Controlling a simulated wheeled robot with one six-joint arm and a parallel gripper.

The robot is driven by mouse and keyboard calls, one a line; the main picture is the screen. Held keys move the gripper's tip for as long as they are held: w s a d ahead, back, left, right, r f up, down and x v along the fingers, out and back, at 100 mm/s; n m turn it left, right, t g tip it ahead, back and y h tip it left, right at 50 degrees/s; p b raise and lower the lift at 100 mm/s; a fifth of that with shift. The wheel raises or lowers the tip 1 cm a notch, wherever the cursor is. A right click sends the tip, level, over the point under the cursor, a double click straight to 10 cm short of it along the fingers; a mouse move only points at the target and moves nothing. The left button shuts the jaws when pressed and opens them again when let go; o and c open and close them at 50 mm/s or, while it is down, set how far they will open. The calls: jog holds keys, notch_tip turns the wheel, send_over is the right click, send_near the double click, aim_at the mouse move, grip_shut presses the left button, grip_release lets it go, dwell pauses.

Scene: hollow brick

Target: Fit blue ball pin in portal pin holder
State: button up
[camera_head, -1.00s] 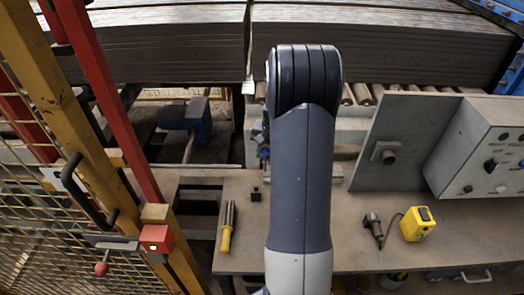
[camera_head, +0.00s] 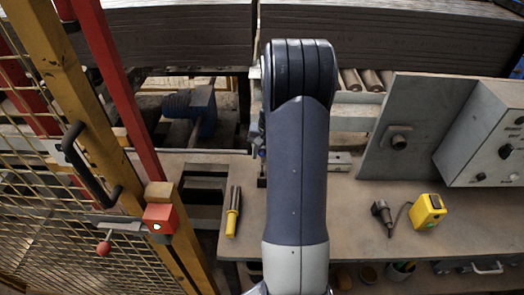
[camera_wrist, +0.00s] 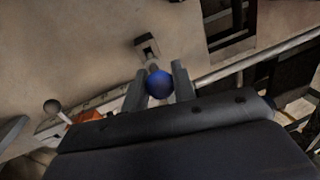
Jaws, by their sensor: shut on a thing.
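My gripper (camera_wrist: 159,85) is shut on the blue ball pin (camera_wrist: 159,84), with a finger on each side of the round blue head. The pin's short grey stem shows just beyond the ball, pointing at a small dark-topped block with a light slot (camera_wrist: 147,46) on the bench, which looks like the portal pin holder. The stem and block overlap in the wrist view, so I cannot tell whether they touch. In the head view my arm hides the gripper and the pin; only a dark sliver shows at the arm's left edge.
A yellow-handled tool (camera_head: 233,212) lies on the bench (camera_head: 345,215) left of my arm. A yellow box (camera_head: 428,210) with a cabled plug, a grey upright plate (camera_head: 415,125) and a control box (camera_head: 490,140) stand right. A yellow mesh fence (camera_head: 50,215) borders the left.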

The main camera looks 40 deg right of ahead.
aim_at(262, 162)
jog(key=shift+f+b, duration=2.05)
jog(key=shift+f, duration=0.65)
dwell(0.7)
jog(key=o, duration=1)
jog(key=shift+o, duration=0.2)
jog(key=shift+r, duration=0.15)
notch_tip(262, 162, up, 10)
jog(key=s+d+b, duration=0.1)
jog(key=shift+s+d+r, duration=0.2)
jog(key=shift+d, duration=0.1)
jog(key=shift+f, duration=0.15)
jog(key=f, duration=0.3)
jog(key=w+a+f+p, duration=0.1)
jog(key=f, duration=0.6)
jog(key=shift+w+a+f, duration=0.1)
jog(key=shift+w+a, duration=0.1)
jog(key=shift+a, duration=0.1)
jog(key=shift+r, duration=0.25)
